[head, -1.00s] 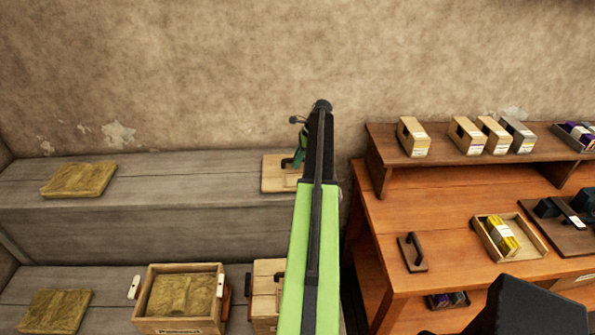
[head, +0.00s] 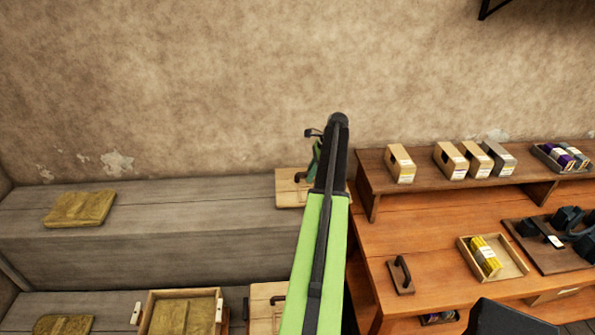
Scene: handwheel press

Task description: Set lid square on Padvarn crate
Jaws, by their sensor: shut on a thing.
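The lid (head: 288,194) is a pale wooden board with a dark handle, at the right end of the upper grey ledge. My gripper (head: 311,172) is small and green, at the lid's handle and shut on it; my arm hides the lid's right part and much of the grip. Whether the lid touches the ledge I cannot tell. An open wooden crate (head: 153,311) with straw-coloured padding stands on the lower ledge, cut off by the bottom edge. Its front label is out of view now. A second pale wooden crate or lid (head: 263,302) shows beside it, partly behind my arm.
Straw pads lie on the upper ledge (head: 79,209) and lower ledge (head: 64,325). At right, an orange wooden bench (head: 430,230) carries a handled plate (head: 401,275), a tray with yellow packs (head: 515,262) and a dark device (head: 565,235). Several boxes stand on its raised shelf (head: 375,187).

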